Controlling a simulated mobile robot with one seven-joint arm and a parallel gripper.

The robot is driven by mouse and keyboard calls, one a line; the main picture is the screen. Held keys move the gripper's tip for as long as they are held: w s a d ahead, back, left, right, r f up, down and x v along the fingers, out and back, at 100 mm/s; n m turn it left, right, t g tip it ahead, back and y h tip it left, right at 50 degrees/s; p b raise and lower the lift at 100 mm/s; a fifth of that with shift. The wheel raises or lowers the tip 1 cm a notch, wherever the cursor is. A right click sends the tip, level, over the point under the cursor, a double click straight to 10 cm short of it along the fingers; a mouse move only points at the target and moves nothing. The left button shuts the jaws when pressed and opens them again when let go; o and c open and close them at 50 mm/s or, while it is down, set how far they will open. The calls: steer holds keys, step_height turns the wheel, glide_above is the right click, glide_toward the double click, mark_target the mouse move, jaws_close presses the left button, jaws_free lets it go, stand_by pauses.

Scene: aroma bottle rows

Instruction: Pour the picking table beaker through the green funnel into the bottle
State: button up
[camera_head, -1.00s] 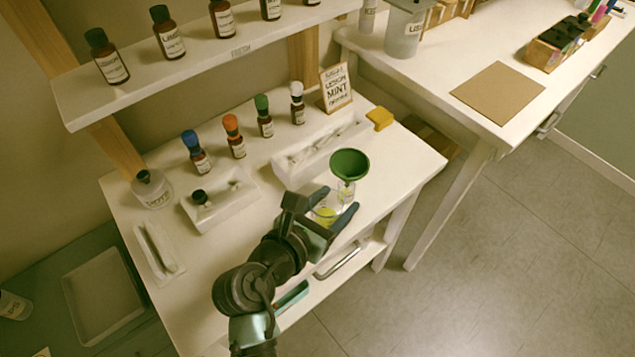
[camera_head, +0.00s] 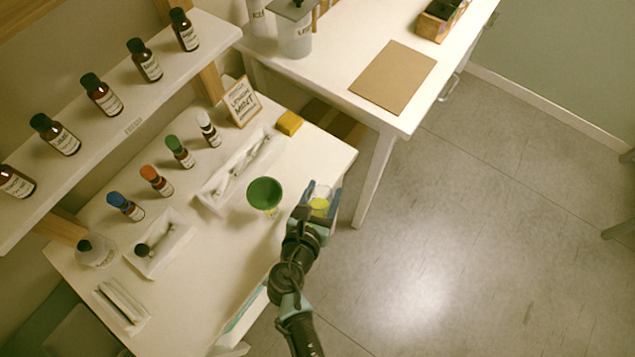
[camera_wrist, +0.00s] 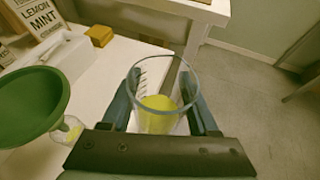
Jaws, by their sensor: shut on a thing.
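The beaker (camera_head: 320,205) is clear glass with yellow liquid in it. My gripper (camera_head: 322,195) is shut on it and holds it upright, near the table's right front edge. In the wrist view the beaker (camera_wrist: 162,100) stands between both fingers. The green funnel (camera_head: 264,193) is left of the beaker, wide mouth up, and it also shows at the left of the wrist view (camera_wrist: 30,108). It sits on a small clear bottle (camera_wrist: 68,130), mostly hidden under it, with some yellow visible. Beaker and funnel are apart.
Several capped bottles (camera_head: 157,181) stand in a row behind. A white tray (camera_head: 213,201), a yellow block (camera_head: 289,123) and a Lemon Mint sign (camera_head: 242,101) are at the back. A shelf with bottles (camera_head: 103,94) hangs at upper left.

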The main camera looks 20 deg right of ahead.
steer(key=shift+w+a+r+n+h, duration=0.25)
steer(key=shift+a+n+h, duration=0.15)
steer(key=shift+a+n, duration=0.2)
steer(key=w+a+r+n+h, duration=0.1)
steer(key=a+r+n+h, duration=0.2)
steer(key=r+n, duration=0.2)
step_height(320, 180, up, 2)
steer(key=shift+w+a+r+n+g+h+b, duration=0.1)
steer(key=shift+w+a+n+g+h+b, duration=0.05)
steer(key=shift+w+n+g+h+b, duration=0.2)
stand_by(2.0)
steer(key=shift+f+n+h+b, duration=0.3)
steer(key=shift+n+b, duration=0.15)
steer(key=shift+b, duration=0.5)
steer(key=shift+r+n+h, duration=0.35)
steer(key=shift+r+n, duration=0.35)
steer(key=shift+n, duration=0.3)
steer(key=shift+w+a+r+n+h+p, duration=0.1)
steer(key=shift+r+n+h+p, duration=0.15)
steer(key=shift+n+p, duration=0.25)
steer(key=shift+w+a+f+n+t, duration=0.25)
steer(key=shift+a+f+n+t, duration=0.25)
steer(key=shift+n+t, duration=0.15)
stand_by(1.3)
